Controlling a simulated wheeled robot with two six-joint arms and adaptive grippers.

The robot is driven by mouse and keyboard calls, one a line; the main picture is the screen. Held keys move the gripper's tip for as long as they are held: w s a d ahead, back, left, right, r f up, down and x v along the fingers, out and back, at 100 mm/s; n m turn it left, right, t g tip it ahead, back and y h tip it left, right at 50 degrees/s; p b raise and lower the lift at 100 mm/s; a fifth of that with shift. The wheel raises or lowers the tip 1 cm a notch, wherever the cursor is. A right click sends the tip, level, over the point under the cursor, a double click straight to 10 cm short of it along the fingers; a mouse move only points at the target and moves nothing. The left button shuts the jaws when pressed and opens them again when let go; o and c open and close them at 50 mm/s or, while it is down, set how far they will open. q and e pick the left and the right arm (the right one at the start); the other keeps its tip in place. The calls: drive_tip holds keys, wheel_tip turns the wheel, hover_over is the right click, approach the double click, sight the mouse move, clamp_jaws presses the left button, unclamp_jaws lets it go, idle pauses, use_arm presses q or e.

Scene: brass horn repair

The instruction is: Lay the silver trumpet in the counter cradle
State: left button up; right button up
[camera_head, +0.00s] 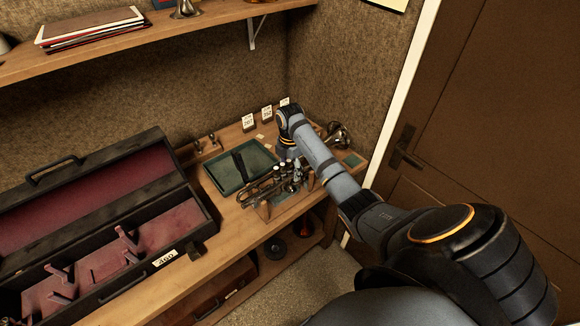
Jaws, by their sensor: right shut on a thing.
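The silver trumpet (262,188) is on the right part of the wooden counter, its flared bell toward the back right and its valves near the middle. Wooden cradle supports (263,210) show below its near side. The trumpet looks level, at or just above the supports; I cannot tell whether it rests on them. My right gripper (292,170) comes down from above at the valves and is shut on the trumpet. Its fingertips are small and partly hidden. My left gripper is out of view.
A green tray (215,172) lies left of the trumpet. A large open case (150,232) with red lining fills the counter's left. Small number cards (248,121) stand at the back. A shelf (145,42) with papers hangs above; a brown door (490,120) is at right.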

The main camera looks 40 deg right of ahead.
drive_tip(key=shift+f, duration=0.5)
idle(0.8)
drive_tip(key=o, duration=1.5)
drive_tip(key=shift+o, duration=1)
drive_tip(key=shift+f, duration=0.1)
wheel_tip(320, 180, up, 8)
drive_tip(key=shift+f, duration=0.15)
